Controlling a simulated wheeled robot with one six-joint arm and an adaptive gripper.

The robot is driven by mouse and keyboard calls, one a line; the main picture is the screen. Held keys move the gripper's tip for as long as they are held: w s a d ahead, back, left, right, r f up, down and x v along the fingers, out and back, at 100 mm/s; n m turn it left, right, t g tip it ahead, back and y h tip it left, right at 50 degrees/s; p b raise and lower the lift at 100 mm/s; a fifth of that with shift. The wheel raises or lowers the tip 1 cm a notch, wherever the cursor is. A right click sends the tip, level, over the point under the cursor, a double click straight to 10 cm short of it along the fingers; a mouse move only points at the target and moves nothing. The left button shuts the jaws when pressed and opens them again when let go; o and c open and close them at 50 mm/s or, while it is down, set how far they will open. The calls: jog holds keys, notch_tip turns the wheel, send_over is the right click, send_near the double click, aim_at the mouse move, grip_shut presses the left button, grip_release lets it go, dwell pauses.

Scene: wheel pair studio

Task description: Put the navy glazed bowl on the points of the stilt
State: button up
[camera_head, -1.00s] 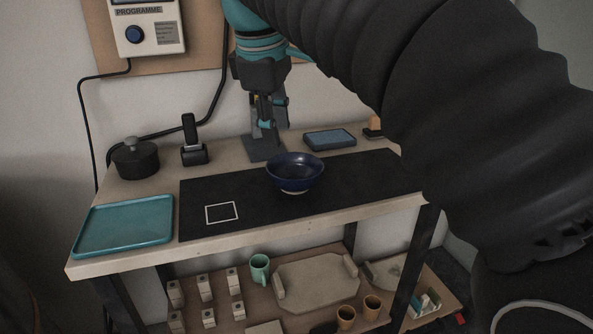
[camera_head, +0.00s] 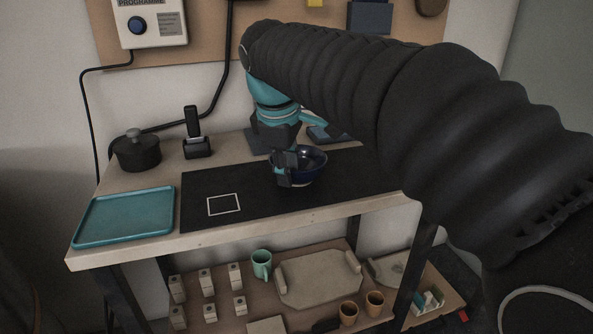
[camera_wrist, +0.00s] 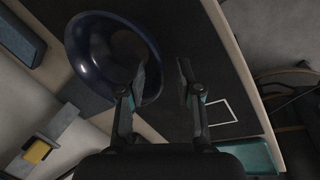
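The navy glazed bowl (camera_head: 317,160) stands upright on the black mat. My gripper (camera_head: 285,180) points down at the bowl's left side in the head view and covers part of it. In the wrist view the bowl (camera_wrist: 88,55) is at upper left and looks empty. My gripper (camera_wrist: 162,72) is open there, one finger across the bowl's right part and the other outside it. The rim passes between the fingers in the picture; contact cannot be told. I cannot make out the stilt in either view.
The black mat (camera_head: 255,214) has a white square outline (camera_head: 223,204) with clear room around it. A teal tray (camera_head: 125,216) lies at the table's left end. A dark pot (camera_head: 138,154) and a black stand (camera_head: 196,148) are behind. A blue-topped block (camera_head: 325,134) is partly hidden.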

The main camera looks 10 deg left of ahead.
jog(key=shift+w+f, duration=0.1)
jog(key=shift+f, duration=0.45)
grip_shut()
